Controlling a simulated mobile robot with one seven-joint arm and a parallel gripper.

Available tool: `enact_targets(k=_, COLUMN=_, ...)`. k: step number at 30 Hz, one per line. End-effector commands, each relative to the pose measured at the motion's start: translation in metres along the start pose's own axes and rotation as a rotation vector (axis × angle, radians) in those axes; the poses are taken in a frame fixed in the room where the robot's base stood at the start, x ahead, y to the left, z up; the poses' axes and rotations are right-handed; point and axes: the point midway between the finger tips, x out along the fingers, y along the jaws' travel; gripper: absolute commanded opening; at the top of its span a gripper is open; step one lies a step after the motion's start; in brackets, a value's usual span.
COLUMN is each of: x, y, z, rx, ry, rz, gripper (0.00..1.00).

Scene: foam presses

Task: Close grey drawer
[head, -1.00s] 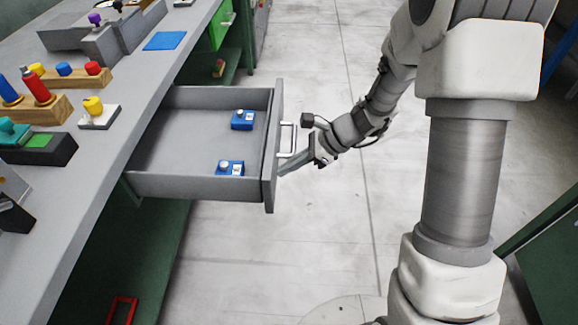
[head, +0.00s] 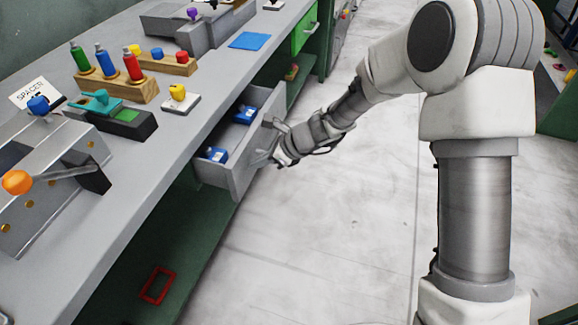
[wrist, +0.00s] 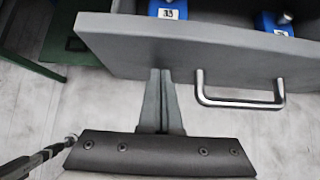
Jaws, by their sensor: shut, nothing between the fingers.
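The grey drawer (head: 236,168) stands part way out from under the grey workbench in the head view. Its front panel (wrist: 190,45) with a silver bar handle (wrist: 240,97) fills the upper part of the wrist view. Two blue objects (head: 215,154) (head: 244,114) lie inside it. My gripper (wrist: 160,74) is shut and empty. Its fingertips are at the drawer front's lower edge, left of the handle in the wrist view. I cannot tell for sure whether they touch the panel. In the head view the fingertips are partly hidden at the drawer front.
The workbench top (head: 205,85) holds bottles in a wooden rack (head: 118,90), a lever press with an orange knob (head: 17,182) and a blue mat (head: 249,40). A green drawer (head: 304,35) is further back. The floor to the right is clear.

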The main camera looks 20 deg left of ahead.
Motion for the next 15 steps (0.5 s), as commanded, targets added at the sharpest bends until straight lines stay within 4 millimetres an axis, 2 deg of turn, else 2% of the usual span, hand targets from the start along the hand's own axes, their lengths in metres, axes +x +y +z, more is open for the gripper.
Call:
enact_targets(k=1, x=0.009, y=0.002, z=0.013, rx=-0.002, ry=-0.002, rz=0.005, gripper=0.0)
enact_targets(k=6, x=0.036, y=0.002, z=0.04, rx=-0.003, ry=-0.002, rz=0.004, gripper=0.0)
enact_targets(k=15, x=0.065, y=0.001, z=0.068, rx=-0.001, ry=-0.001, rz=0.002, gripper=0.0)
